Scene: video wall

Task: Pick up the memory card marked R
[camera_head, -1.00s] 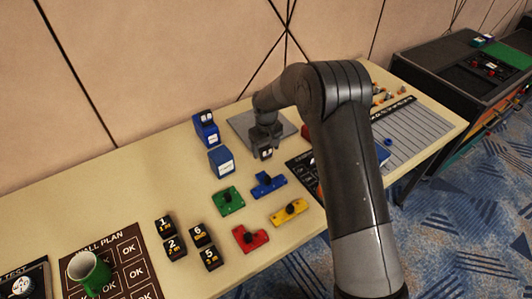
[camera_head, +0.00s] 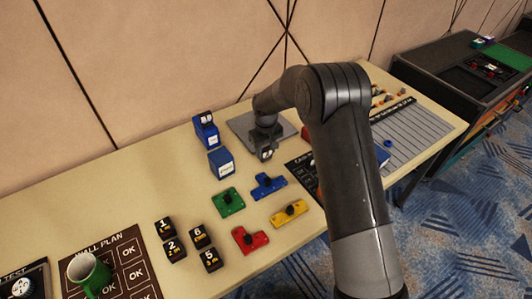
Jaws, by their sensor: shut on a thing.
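My gripper (camera_head: 265,154) points down in front of the grey square pad (camera_head: 243,125), near the middle of the table. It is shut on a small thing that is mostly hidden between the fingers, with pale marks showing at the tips. I cannot read an R on it or tell for sure that it is the memory card. No card marked R can be made out elsewhere. Two blue boxes with white labels stand left of the gripper, one at the back (camera_head: 206,134) with a dark top and one nearer (camera_head: 221,163).
Green (camera_head: 228,203), blue (camera_head: 268,186), yellow (camera_head: 289,213) and red (camera_head: 249,240) knobbed pieces lie in front of the gripper. Several numbered black blocks (camera_head: 199,237) and a green mug (camera_head: 88,273) are at left. A striped grey board (camera_head: 415,135) lies right, past my arm.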

